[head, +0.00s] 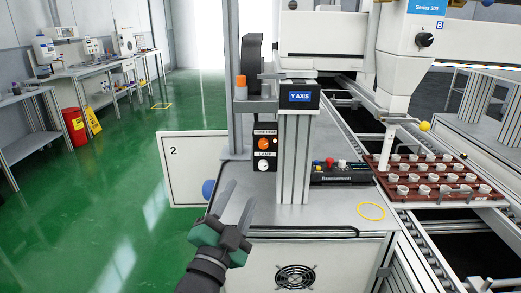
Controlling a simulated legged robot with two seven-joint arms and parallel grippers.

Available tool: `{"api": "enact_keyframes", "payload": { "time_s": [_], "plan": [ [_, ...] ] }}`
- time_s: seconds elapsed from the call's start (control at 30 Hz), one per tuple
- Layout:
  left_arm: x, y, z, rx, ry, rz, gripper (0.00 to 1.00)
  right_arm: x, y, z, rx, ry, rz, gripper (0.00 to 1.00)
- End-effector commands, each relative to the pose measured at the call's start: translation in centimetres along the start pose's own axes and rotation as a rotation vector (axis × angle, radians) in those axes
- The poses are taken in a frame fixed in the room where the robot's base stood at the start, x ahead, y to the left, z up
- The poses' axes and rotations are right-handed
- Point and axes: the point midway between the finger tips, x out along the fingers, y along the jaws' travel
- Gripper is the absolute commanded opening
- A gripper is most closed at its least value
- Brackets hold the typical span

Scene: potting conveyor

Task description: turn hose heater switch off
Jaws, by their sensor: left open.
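A black switch panel (276,159) is mounted on the front of the machine, left of the grey post. Its upper label seems to read "HOSE HEAT", with a round orange switch (264,144) under it. A lower label reads "LAMP", with a white round switch (264,166) below. The position of the orange switch is too small to tell. My left gripper (239,194) is open and empty, below and left of the panel, apart from it. Its fingers point up. My right gripper is not in view.
The grey post (294,160) with a "Y AXIS" box (301,97) stands right of the panel. A black controller (341,172) and a yellow ring (371,211) lie on the machine top. A brown tray of white cups (440,198) sits on the conveyor. Green floor at left is open.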

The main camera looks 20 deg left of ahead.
Motion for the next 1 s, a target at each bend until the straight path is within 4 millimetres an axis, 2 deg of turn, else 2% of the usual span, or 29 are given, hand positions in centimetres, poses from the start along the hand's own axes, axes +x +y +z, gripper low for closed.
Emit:
{"api": "enact_keyframes", "payload": {
  "time_s": [0.03, 0.17, 0.27, 0.5, 0.7, 0.83, 1.0],
  "plan": [
    [0.8, -0.8, -0.8, -0.001, -0.005, 0.007, 0.45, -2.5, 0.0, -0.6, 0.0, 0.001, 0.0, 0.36],
    [1.6, -0.8, -0.8, -0.003, -0.007, 0.006, 0.45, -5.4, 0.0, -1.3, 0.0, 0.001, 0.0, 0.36],
    [3.6, 0.0, 0.0, -0.001, -0.001, -0.002, 0.45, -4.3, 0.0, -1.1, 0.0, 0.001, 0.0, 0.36],
    [10.0, 0.1, 0.1, -0.003, -0.002, -0.001, 0.45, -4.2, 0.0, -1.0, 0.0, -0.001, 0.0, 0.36],
    [14.0, 0.0, 0.1, -0.002, -0.003, -0.001, 0.45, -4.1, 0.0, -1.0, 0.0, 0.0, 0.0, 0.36],
    [15.2, 0.0, 0.0, -0.002, -0.003, 0.0, 0.45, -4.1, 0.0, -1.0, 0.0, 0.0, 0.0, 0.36],
    [15.4, -0.1, 0.0, -0.002, -0.003, 0.0, 0.45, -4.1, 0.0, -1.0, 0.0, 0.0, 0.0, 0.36]
  ]
}}
